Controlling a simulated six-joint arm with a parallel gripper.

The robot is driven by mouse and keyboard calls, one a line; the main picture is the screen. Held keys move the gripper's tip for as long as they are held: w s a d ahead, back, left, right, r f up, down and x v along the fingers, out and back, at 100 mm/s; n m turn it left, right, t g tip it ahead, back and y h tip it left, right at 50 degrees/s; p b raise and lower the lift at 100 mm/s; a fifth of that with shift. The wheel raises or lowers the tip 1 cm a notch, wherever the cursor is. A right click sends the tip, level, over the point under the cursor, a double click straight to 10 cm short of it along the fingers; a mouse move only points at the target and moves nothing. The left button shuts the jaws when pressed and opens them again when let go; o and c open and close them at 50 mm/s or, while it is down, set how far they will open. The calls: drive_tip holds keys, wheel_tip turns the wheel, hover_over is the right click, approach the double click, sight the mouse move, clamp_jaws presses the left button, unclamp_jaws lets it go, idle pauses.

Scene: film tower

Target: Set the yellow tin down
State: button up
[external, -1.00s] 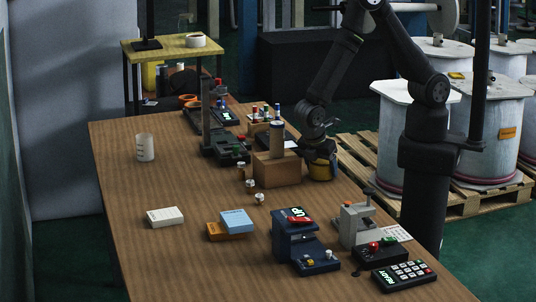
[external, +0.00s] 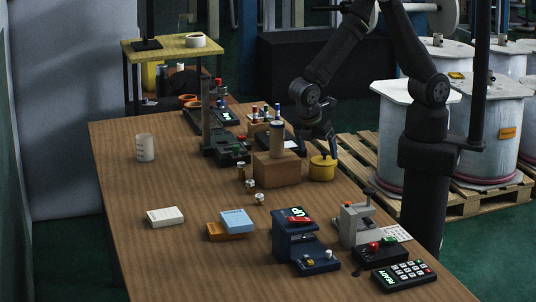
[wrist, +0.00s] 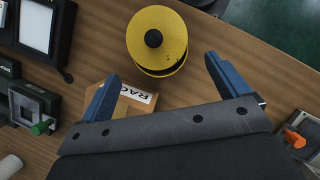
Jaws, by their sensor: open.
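The yellow tin (external: 322,169), round with a dark knob on top, stands upright on the wooden table near its right edge, just right of a brown box. In the wrist view the yellow tin (wrist: 157,38) lies ahead of my fingertips, seen from above. My gripper (external: 319,137) is above the tin, apart from it. In the wrist view my gripper (wrist: 162,70) has its two blue fingers spread wide with nothing between them.
The brown box (external: 277,170) with an upright cylinder on it stands close to the tin's left. A dark blue device (external: 299,245) and a grey device (external: 356,225) stand toward the front. The table's left middle is mostly clear.

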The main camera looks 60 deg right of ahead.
sight(323, 160)
drive_tip(key=shift+v, duration=2.2)
drive_tip(key=x, duration=1.2)
drive_tip(key=shift+r, duration=1.55)
drive_tip(key=shift+f, duration=0.1)
